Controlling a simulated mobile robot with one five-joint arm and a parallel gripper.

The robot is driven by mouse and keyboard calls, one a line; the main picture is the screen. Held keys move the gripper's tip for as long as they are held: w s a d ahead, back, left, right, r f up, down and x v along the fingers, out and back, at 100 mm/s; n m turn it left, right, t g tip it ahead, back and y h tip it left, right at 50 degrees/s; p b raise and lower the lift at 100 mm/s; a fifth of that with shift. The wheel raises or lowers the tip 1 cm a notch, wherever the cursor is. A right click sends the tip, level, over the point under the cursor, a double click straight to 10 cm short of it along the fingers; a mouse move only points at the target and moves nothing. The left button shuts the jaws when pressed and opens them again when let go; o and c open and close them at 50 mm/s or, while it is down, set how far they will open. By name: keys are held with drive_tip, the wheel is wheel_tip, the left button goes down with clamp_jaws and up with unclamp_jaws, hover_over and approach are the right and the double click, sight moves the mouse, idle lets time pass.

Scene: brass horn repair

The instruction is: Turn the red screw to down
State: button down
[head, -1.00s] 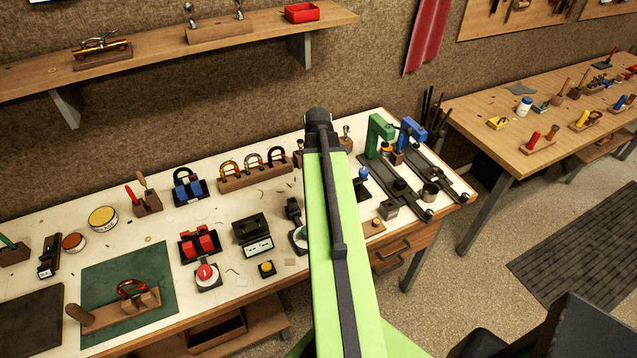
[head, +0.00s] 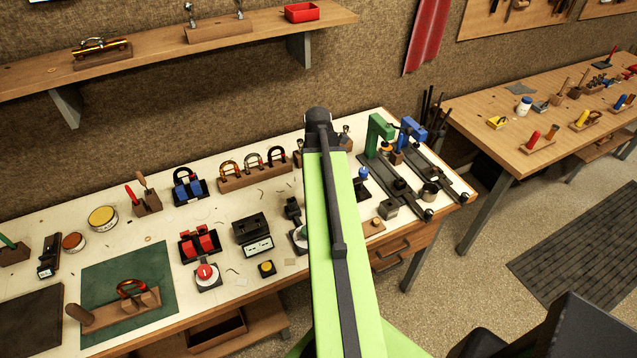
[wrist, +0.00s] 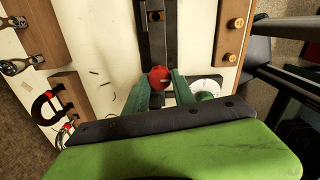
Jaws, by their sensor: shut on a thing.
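The red screw (wrist: 160,77) shows in the wrist view as a round red head with a small pale mark toward its right side. It sits at the near part of a long dark metal fixture (wrist: 150,45). My gripper (wrist: 159,84) has its two green fingers on either side of the red head, shut on it. The lower part of the screw is hidden by the fingers and the dark gripper body. In the head view my green arm covers the gripper and the screw.
A white round dial (wrist: 206,86) lies close to the right finger. A wooden block with brass screws (wrist: 232,38) stands right of the fixture. In the head view, another red knob on a white dial (head: 205,272) stands left of my arm, near a green mat (head: 110,265).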

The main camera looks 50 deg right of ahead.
drive_tip(key=shift+s+n, duration=0.15)
drive_tip(key=shift+n, duration=0.15)
drive_tip(key=c, duration=1.1)
unclamp_jaws()
drive_tip(key=shift+o, duration=0.2)
wheel_tip(320, 180, up, 17)
drive_tip(key=p, duration=1.7)
drive_tip(key=shift+r, duration=0.2)
